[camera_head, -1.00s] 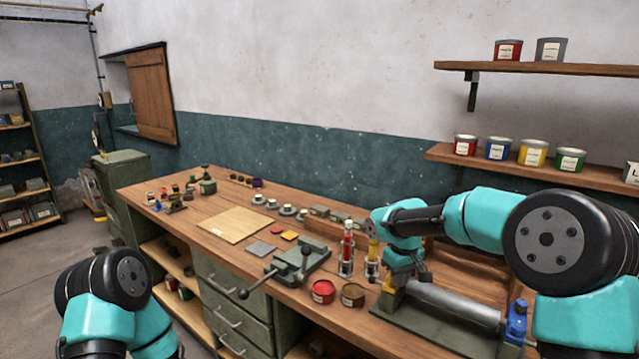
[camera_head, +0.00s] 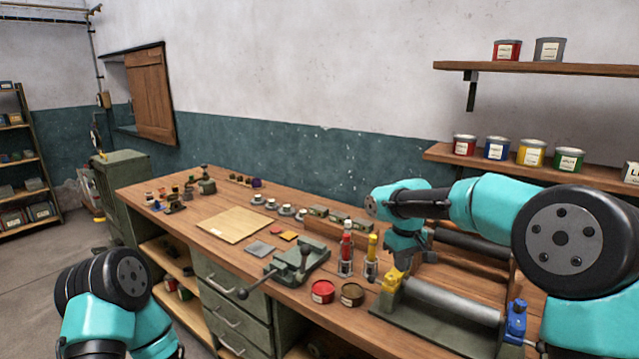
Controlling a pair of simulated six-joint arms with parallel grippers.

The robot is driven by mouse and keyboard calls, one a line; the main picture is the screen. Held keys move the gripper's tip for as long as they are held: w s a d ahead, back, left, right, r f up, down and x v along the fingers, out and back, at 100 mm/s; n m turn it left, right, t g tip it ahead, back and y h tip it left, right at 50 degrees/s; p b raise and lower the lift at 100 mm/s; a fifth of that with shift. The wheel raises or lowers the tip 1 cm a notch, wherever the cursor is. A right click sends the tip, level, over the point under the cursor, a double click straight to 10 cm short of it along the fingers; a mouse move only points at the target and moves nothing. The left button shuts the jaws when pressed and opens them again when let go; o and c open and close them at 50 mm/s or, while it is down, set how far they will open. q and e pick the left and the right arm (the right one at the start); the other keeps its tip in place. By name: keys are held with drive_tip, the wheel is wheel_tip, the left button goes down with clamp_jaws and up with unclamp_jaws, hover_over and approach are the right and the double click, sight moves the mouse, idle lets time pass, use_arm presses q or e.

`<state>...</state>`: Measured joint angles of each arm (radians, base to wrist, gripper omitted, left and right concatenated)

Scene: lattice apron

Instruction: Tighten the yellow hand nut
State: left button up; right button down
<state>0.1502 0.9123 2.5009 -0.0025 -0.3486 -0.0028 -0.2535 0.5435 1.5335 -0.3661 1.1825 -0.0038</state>
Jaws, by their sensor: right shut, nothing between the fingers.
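The yellow hand nut (camera_head: 392,280) sits at the left end of a grey roller on a dark green base (camera_head: 410,325), at the bench's right front. A blue hand nut (camera_head: 516,322) is at the roller's right end.
A red bottle (camera_head: 346,250) and a yellow bottle (camera_head: 371,255) stand left of the nut. Red (camera_head: 322,291) and brown (camera_head: 352,294) tins are in front. A green vise (camera_head: 300,262) is further left. A wooden board (camera_head: 233,225) lies mid-bench.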

drive_tip(key=shift+w+d+r, duration=0.1)
drive_tip(key=shift+w+r, duration=0.35)
drive_tip(key=shift+r, duration=0.05)
